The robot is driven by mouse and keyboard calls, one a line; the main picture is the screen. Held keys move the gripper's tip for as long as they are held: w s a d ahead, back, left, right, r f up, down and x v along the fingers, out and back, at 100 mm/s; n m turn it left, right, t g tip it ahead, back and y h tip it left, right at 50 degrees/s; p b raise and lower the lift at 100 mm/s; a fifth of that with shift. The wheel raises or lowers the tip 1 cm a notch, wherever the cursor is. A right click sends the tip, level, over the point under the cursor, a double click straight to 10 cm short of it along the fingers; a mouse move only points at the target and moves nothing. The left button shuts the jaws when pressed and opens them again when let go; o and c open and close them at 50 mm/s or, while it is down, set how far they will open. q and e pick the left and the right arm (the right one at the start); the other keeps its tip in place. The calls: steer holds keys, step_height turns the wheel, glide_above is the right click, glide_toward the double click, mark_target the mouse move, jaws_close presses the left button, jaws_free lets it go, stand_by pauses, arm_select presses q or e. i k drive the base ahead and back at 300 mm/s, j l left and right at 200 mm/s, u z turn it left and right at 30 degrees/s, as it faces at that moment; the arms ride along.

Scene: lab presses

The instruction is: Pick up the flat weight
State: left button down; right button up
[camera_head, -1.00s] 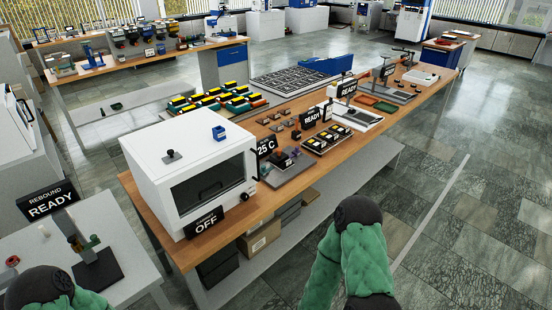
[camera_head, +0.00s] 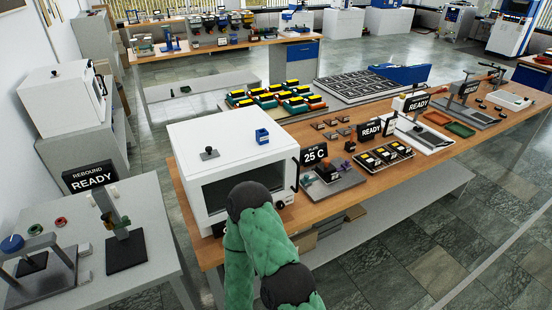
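A small dark flat piece with a round knob (camera_head: 209,153) lies on top of the white oven (camera_head: 205,130), near its front left; it looks like the flat weight, though it is too small to be certain. A small blue open block (camera_head: 262,136) sits to its right on the same oven top. A green padded arm of mine rises at the bottom centre, in front of the oven, and covers part of its door. Neither of my grippers shows in this view.
The oven stands at the left end of a long wooden bench (camera_head: 330,205). A "25 C" plate sign (camera_head: 314,153) and sample trays (camera_head: 385,155) are to its right. A lower table (camera_head: 150,225) with the rebound tester (camera_head: 125,245) is at left. Tiled floor is open at right.

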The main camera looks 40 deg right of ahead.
mark_target(326, 168)
steer(key=l+u, duration=0.15)
steer(key=l, duration=0.25)
steer(key=k+l+u, duration=0.15)
steer(key=l, duration=0.25)
steer(key=l+u, duration=0.15)
steer(key=l, duration=0.25)
steer(key=k+l+u, duration=0.15)
steer(key=l, duration=0.25)
steer(key=k+l+u, duration=0.15)
steer(key=l, duration=0.2)
steer(key=k+l+u, duration=0.15)
steer(key=l, duration=0.2)
steer(key=k+l+u, duration=0.15)
steer(key=l, duration=0.2)
